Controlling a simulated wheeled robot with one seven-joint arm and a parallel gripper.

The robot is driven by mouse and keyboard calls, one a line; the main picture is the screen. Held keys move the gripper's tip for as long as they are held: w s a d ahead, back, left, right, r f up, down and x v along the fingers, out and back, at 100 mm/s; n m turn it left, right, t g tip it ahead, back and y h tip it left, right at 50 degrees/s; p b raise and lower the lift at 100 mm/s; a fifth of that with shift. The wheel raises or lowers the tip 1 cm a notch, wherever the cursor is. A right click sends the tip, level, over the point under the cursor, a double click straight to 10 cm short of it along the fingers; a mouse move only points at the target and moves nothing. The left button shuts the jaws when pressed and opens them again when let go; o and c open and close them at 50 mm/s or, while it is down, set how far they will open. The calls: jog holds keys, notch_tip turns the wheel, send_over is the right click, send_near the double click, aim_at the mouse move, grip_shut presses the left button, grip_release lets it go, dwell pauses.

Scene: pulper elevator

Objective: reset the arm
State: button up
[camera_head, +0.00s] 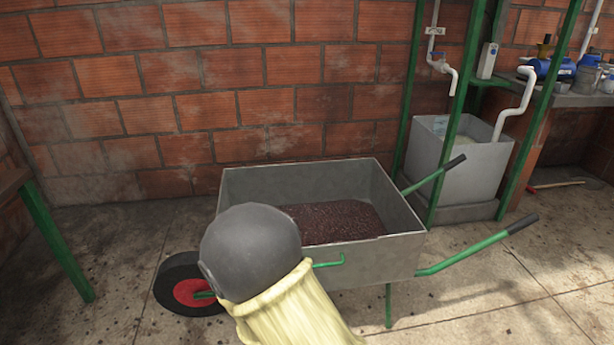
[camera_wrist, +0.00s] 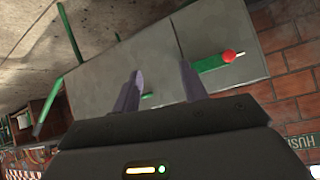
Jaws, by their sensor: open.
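My gripper (camera_wrist: 158,80) shows in the wrist view with its two fingers apart and nothing between them. Beyond the fingers is a grey panel (camera_wrist: 225,30) with a green bar that ends in a red knob (camera_wrist: 228,57). The fingers appear in front of the panel; I cannot tell how far they are from it. In the head view my arm, with a dark rounded joint and a pale yellow cover, rises at the bottom centre in front of the wheelbarrow. My gripper is not visible in the head view.
A grey wheelbarrow (camera_head: 400,255) with green handles holds dark reddish cherries or beans (camera_head: 335,220). A brick wall (camera_head: 220,90) stands behind. A grey tank (camera_head: 455,165) and green posts are at right, a green table leg (camera_head: 58,240) at left. Floor at lower right is clear.

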jog(key=s+d+r+g+p, duration=0.1)
jog(key=s+d+r+g, duration=0.3)
jog(key=d, duration=0.3)
jog(key=s+d+r+n+g+p, duration=0.1)
jog(key=s+d+r, duration=0.2)
jog(key=d+r, duration=0.4)
jog(key=s+d+r+g+p, duration=0.1)
jog(key=s+d+r+g, duration=0.25)
jog(key=d, duration=0.45)
notch_tip(320, 180, up, 38)
jog(key=p, duration=3.8)
jog(key=shift+s+t, duration=0.35)
jog(key=shift+s, duration=0.05)
